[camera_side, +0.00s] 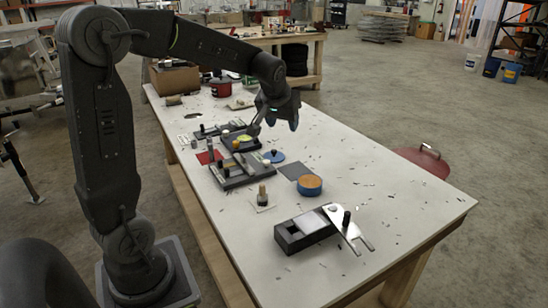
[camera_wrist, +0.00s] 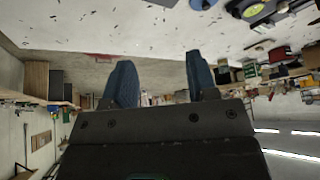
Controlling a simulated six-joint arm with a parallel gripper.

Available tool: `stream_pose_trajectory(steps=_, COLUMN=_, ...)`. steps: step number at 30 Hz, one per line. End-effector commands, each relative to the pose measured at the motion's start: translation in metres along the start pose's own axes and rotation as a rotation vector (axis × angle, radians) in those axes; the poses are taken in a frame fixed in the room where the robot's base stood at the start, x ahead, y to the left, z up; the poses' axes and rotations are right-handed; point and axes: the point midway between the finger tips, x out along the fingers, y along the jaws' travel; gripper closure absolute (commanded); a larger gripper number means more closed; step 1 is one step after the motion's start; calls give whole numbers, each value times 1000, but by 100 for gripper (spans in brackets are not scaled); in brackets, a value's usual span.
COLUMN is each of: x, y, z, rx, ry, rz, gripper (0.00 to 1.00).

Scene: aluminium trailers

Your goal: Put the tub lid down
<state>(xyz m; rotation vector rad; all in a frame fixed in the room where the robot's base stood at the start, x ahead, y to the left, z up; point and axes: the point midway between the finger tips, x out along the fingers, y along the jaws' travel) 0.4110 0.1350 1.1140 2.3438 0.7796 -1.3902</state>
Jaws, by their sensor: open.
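A flat blue disc with a dark knob, which looks like the tub lid (camera_side: 274,157), lies on the table beside the black fixtures. A round blue tub (camera_side: 309,185) with an orange top surface stands on the table nearer the camera, apart from the disc. My gripper (camera_side: 273,121) is above the table, higher than the disc and apart from it. In the wrist view, the two blue-grey fingers of my gripper (camera_wrist: 161,82) are spread with nothing between them. I cannot clearly make out the lid in the wrist view.
Black fixtures (camera_side: 232,181) stand left of the disc, one with a yellow-green round piece (camera_side: 243,141). A dark grey square (camera_side: 298,171) lies between disc and tub. A black box with a metal plate (camera_side: 306,229) stands in front. The table's right side has only small scraps.

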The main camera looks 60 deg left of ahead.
Motion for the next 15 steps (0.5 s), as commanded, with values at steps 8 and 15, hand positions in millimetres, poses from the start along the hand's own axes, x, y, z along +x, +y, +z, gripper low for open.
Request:
stream_pose_trajectory(steps=8, x=121, y=-70, z=-66, rx=-233, ry=5, rz=-123, gripper=47)
stream_pose_trajectory(steps=15, x=165, y=-100, z=-78, rx=-308, ry=14, rz=-159, gripper=47)
